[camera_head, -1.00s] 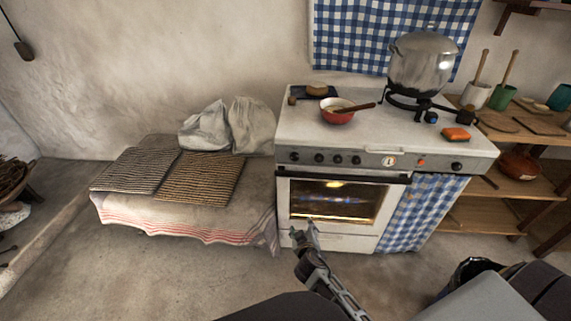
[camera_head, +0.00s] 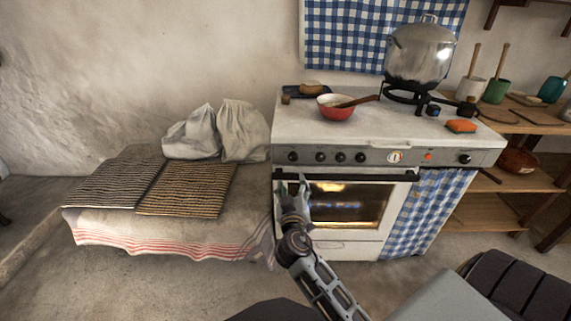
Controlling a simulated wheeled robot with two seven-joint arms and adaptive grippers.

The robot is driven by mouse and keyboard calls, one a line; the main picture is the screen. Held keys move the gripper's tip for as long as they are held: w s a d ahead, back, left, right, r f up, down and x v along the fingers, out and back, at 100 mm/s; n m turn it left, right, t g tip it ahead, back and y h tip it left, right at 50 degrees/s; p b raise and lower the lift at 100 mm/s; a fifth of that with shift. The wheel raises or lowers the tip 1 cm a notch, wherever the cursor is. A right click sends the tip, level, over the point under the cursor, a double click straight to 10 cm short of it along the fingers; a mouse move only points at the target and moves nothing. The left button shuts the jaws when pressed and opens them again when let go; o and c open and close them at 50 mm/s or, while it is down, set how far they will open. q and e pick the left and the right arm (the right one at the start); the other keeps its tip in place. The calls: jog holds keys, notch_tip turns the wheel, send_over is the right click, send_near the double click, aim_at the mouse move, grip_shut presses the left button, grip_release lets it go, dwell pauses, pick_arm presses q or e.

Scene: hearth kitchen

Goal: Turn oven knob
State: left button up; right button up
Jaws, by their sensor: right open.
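The white oven (camera_head: 345,122) stands right of centre with a grey control panel along its front. Several dark knobs sit on the left of the panel, the leftmost knob (camera_head: 292,157) near its end. Another dark knob (camera_head: 464,158) is at the panel's right end. The round dial (camera_head: 395,157) and an orange light (camera_head: 428,156) lie between them. My right gripper (camera_head: 292,182) is open and empty, below the leftmost knob, in front of the oven door's upper left. In the picture it overlaps the door handle (camera_head: 355,177); contact cannot be told. My left gripper is not in view.
A cloth-covered bench (camera_head: 170,229) with racks and sacks stands left. Wooden shelves (camera_head: 510,180) stand right. Floor in front is open.

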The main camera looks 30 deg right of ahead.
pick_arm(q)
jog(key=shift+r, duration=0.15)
pick_arm(e)
jog(key=shift+r, duration=0.4)
jog(key=shift+w+d, duration=0.1)
jog(key=shift+w, duration=0.1)
send_near(293, 158)
jog(key=shift+x, duration=3.65)
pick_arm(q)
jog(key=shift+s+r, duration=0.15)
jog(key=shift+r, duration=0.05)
pick_arm(e)
jog(key=shift+x, duration=0.9)
jog(key=c, duration=1)
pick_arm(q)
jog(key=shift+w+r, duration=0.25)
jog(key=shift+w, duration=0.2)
pick_arm(e)
jog(key=shift+c, duration=0.2)
